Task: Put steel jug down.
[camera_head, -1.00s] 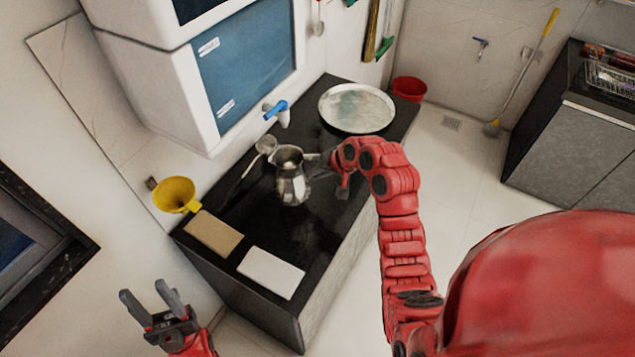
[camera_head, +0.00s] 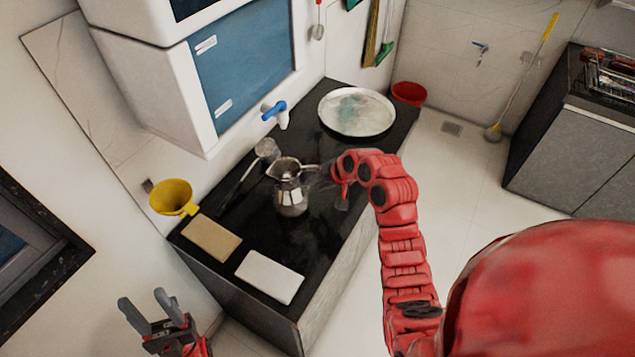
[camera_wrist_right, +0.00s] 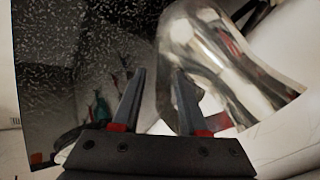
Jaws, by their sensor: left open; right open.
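In the right wrist view the jug's shiny body (camera_wrist_right: 215,65) fills the upper right, beyond the fingers. There my right gripper (camera_wrist_right: 160,88) shows two parted fingers with nothing clearly held between them. Whether a finger touches the jug I cannot tell. My left gripper (camera_head: 148,308) is open and empty at the lower left, away from the counter.
A ladle-like utensil (camera_head: 266,150) lies behind the jug. A round metal tray (camera_head: 356,112) is at the counter's far end, near a red bucket (camera_head: 408,92).

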